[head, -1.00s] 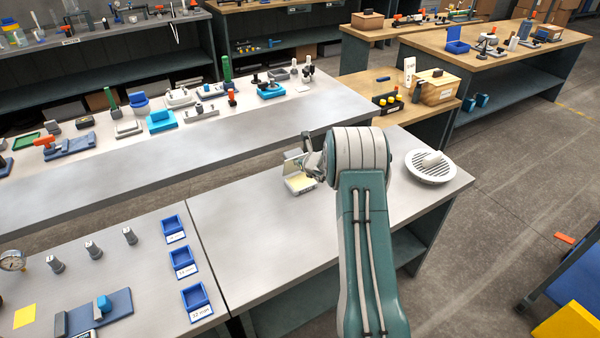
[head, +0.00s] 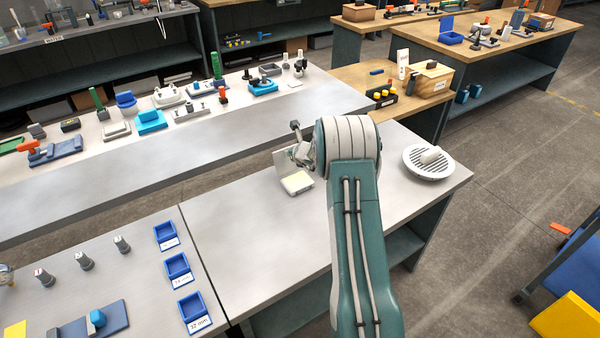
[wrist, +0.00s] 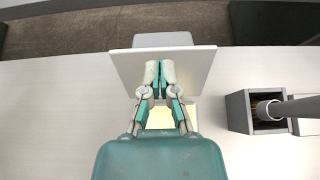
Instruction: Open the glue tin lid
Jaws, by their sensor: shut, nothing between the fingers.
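The glue tin (head: 298,183) is a small pale box on the grey bench, with a cream-yellow inside that also shows in the wrist view (wrist: 160,119). Its flat light-grey lid (head: 284,163) stands up, open, at the tin's far-left side in the head view. In the wrist view the lid (wrist: 196,66) is a broad plate beyond the fingers. My gripper (wrist: 160,68) is shut and empty, its fingertips over the near face of the lid. I cannot tell whether they touch it. In the head view my arm partly hides the gripper.
A grey square holder (wrist: 240,112) with a brush-like tool stands right of the tin in the wrist view. A round slotted white dish (head: 411,162) is on the bench's right. Blue labelled trays (head: 178,268) sit at the left. The bench between is clear.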

